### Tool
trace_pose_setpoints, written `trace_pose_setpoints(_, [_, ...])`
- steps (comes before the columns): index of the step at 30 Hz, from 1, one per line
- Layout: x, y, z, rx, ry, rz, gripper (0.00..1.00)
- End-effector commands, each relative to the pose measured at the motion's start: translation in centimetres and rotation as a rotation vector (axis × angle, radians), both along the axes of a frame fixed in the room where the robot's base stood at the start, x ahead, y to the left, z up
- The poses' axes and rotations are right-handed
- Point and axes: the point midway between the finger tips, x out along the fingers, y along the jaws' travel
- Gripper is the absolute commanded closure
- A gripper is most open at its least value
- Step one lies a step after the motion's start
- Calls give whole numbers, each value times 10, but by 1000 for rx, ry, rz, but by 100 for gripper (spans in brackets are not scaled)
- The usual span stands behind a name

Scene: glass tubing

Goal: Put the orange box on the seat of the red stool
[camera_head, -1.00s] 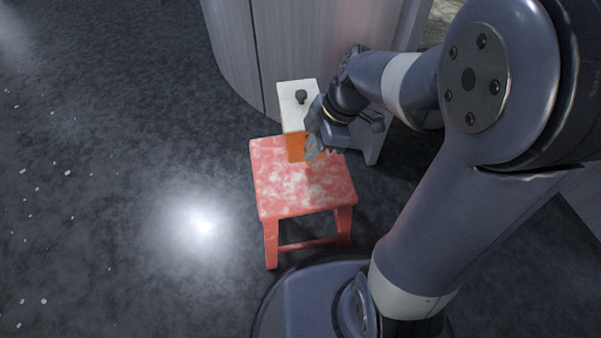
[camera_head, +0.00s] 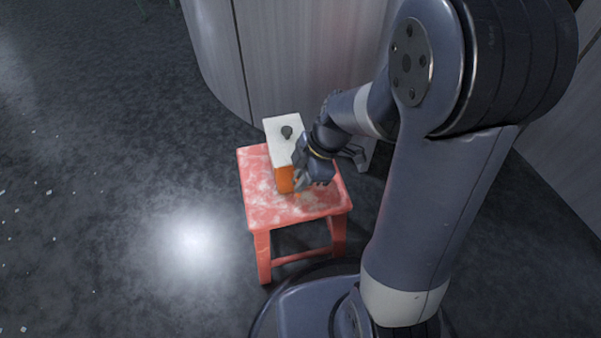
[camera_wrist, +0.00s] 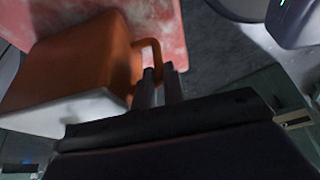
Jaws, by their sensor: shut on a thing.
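The orange box (camera_head: 285,179) has a white top with a dark knob and stands upright at the back part of the red stool's seat (camera_head: 265,208). I cannot tell whether its base touches the seat. My gripper (camera_head: 301,180) is at the box's right side. In the wrist view the box (camera_wrist: 75,65) has an orange loop handle, and my gripper (camera_wrist: 161,86) is shut on that handle. The worn red seat (camera_wrist: 158,22) shows behind the box. Part of the box is hidden by my gripper in the head view.
A grey curved cabinet (camera_head: 290,60) stands right behind the stool. Dark floor (camera_head: 110,150) lies open to the left, with small pale bits scattered on it. The front part of the seat is bare.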

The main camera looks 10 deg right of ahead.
Motion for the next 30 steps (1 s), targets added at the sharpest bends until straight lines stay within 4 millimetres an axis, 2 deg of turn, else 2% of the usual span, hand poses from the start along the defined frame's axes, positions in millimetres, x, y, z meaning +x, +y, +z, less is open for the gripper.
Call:
trace_pose_setpoints(11, [2, 0, -3, 1, -8, 0, 100])
trace_pose_setpoints(12, [0, 0, -4, 0, -2, 0, 88])
trace_pose_setpoints(20, [0, 0, -3, 0, -2, 0, 68])
trace_pose_setpoints(30, [1, 0, 2, 0, -2, 0, 68])
